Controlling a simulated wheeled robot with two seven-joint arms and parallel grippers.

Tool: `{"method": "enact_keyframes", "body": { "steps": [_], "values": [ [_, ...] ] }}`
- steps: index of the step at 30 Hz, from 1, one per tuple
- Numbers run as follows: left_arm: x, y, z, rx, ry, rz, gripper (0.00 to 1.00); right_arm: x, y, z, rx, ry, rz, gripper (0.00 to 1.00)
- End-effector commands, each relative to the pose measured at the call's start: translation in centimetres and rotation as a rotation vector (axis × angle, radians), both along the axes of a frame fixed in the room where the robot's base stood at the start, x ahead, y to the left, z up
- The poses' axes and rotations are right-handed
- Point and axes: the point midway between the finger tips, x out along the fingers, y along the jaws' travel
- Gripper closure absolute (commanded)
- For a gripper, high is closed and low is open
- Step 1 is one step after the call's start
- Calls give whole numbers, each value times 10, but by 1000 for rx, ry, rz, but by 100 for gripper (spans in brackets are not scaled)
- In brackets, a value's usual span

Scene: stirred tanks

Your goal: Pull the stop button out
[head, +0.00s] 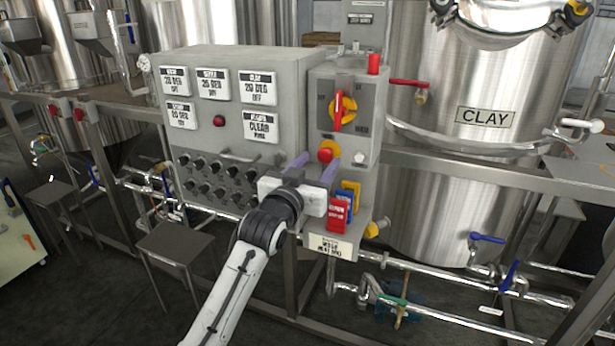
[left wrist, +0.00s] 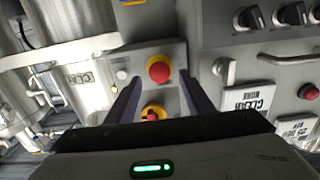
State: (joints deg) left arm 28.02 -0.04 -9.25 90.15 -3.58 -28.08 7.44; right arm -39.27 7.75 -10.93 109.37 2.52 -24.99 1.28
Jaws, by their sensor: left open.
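The stop button (head: 326,155) is a red mushroom head on a yellow base, on the front of the narrow right part of the grey control cabinet. In the left wrist view the stop button (left wrist: 159,69) shows just beyond and between the fingertips. My left gripper (head: 315,164) comes up from below in front of the cabinet, with its two purple fingers spread to either side of the button's line. The left gripper (left wrist: 158,84) is open and empty, and no contact with the button shows. My right gripper is not in view.
A red rotary handle on a yellow plate (head: 340,108) sits just above the button, and a pale round button (head: 358,158) sits to its right. Red, blue and yellow tags (head: 338,213) hang below. Black knobs (head: 208,164) cover the panel's left. A steel CLAY tank (head: 470,80) stands right.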

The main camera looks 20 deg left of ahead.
Motion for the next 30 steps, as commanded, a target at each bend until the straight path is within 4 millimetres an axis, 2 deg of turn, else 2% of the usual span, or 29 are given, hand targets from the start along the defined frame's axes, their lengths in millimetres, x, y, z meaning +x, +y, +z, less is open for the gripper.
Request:
{"method": "enact_keyframes", "body": {
  "steps": [6, 13, 18, 26, 28, 30],
  "values": [
    [-41, 4, -2, 0, 1, -1, 52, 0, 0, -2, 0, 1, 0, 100],
    [-73, 8, -1, 0, 2, 0, 52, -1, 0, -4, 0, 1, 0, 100],
    [-81, 9, -1, 0, 2, 0, 52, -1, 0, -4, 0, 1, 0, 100],
    [-82, 9, -1, 0, 2, 0, 52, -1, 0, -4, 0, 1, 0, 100],
    [-82, 9, -5, 1, 8, -1, 52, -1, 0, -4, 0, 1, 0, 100],
    [-86, 9, -20, 4, 32, -3, 52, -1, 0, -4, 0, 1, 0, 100]
  ]
}}
